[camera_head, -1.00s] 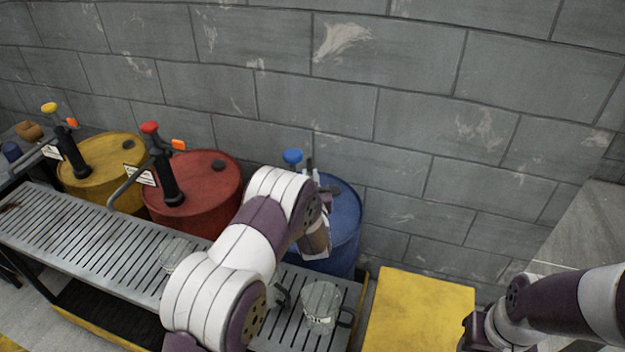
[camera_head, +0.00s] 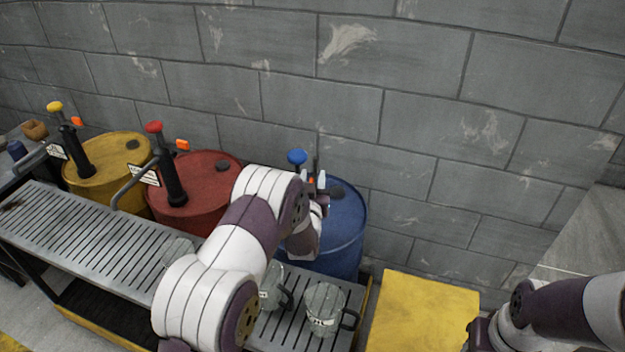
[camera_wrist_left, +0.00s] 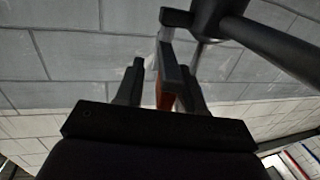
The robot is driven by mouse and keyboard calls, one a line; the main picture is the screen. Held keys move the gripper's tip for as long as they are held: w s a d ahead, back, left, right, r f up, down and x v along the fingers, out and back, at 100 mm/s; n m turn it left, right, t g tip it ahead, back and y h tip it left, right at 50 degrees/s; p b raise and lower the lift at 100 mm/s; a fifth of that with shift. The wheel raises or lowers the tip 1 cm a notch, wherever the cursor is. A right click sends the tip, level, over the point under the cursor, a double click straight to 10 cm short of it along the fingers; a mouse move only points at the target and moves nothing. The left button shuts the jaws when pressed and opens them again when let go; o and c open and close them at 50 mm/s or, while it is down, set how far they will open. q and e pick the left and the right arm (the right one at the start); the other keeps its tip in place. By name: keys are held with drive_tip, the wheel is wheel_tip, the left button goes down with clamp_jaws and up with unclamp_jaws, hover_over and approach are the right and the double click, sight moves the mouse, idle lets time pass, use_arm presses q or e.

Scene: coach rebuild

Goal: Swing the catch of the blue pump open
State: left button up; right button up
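The blue pump, with its blue knob (camera_head: 297,157), stands on the blue drum (camera_head: 345,232); my left arm hides most of its body. A small bit of its orange catch (camera_head: 311,181) shows by my left gripper (camera_head: 318,184). In the left wrist view, the orange catch (camera_wrist_left: 165,95) and a dark grey bar lie between the two fingers of my left gripper (camera_wrist_left: 162,84). The fingers are apart, with a visible gap on the left side of the catch. My right gripper (camera_head: 478,334) is at the lower right, partly cut off, its fingers unclear.
Red (camera_head: 205,180) and yellow (camera_head: 105,158) drums with pumps stand left along the block wall. A slatted metal bench (camera_head: 90,225) runs in front, with glass mugs (camera_head: 325,308) on it. A yellow box (camera_head: 422,312) stands at its right end.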

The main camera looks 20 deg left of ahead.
use_arm(q)
drive_tip(key=s+d+b, duration=0.1)
drive_tip(key=s+d, duration=0.1)
drive_tip(key=s, duration=1)
drive_tip(key=shift+s+d+b, duration=0.2)
drive_tip(key=shift+d+b, duration=0.05)
drive_tip(key=shift+b, duration=0.15)
drive_tip(key=s+r+m+g+h+p, duration=0.1)
drive_tip(key=s+m+g+h, duration=0.1)
drive_tip(key=s+g, duration=1.4)
drive_tip(key=s+d+h, duration=0.1)
drive_tip(key=s, duration=0.6)
